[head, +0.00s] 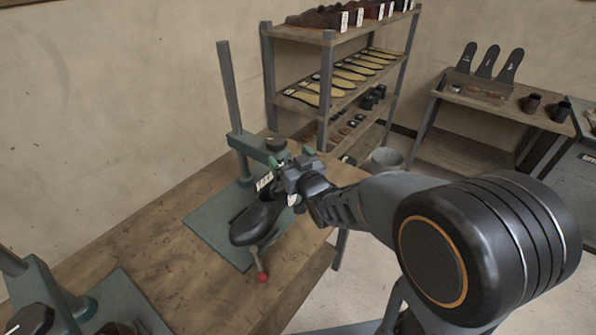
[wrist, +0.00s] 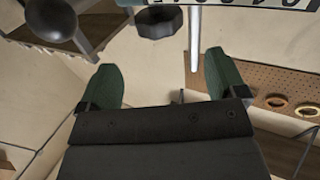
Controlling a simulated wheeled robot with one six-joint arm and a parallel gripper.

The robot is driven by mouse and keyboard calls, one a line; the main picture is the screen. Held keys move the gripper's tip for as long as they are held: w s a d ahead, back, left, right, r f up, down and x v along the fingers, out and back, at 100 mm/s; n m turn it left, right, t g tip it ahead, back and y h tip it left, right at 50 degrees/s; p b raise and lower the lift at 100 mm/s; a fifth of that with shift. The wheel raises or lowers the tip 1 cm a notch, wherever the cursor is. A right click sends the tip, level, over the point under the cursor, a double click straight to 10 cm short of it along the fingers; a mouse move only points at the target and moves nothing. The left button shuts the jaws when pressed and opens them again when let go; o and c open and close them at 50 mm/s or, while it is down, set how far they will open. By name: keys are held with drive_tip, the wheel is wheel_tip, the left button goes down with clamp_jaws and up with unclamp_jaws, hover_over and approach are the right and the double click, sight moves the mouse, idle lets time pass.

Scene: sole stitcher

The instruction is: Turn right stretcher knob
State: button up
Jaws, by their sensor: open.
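The right stretcher stands on the wooden bench, with a green base plate (head: 208,222), an upright column (head: 229,88) and a black shoe (head: 254,220). A dark knob (head: 276,143) sits on its green arm. My gripper (head: 284,178) is beside the stretcher head, above the shoe's upper end. In the wrist view my gripper (wrist: 163,75) is open and empty between its green fingers. A dark lobed knob (wrist: 156,23) is ahead of the fingertips, roughly between them, apart from both. I cannot tell whether the two views show the same knob.
In the wrist view, a grey rod (wrist: 195,40) hangs near one finger, and a dark ball (wrist: 50,17) is at upper left. A numbered plate (wrist: 240,4) runs along the top. A red-ended lever (head: 262,276) projects low. Another stretcher (head: 45,290) stands lower left; shelves (head: 327,75) stand behind.

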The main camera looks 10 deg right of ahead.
drive_tip(key=shift+b+v, duration=0.85)
drive_tip(key=shift+v, duration=1.35)
drive_tip(key=s+d+f+m+g+h, duration=0.2)
drive_tip(key=s+d+f+g+h, duration=0.3)
drive_tip(key=f+g, duration=0.4)
drive_tip(key=s+d+r+m+g+p, duration=0.1)
drive_tip(key=s+r+g, duration=0.1)
drive_tip(key=s, duration=0.3)
drive_tip(key=s+d+r+g+p, duration=0.2)
drive_tip(key=s+r, duration=0.2)
drive_tip(key=s, duration=0.2)
drive_tip(key=shift+d+m+h, duration=0.35)
drive_tip(key=shift+m+h, duration=0.05)
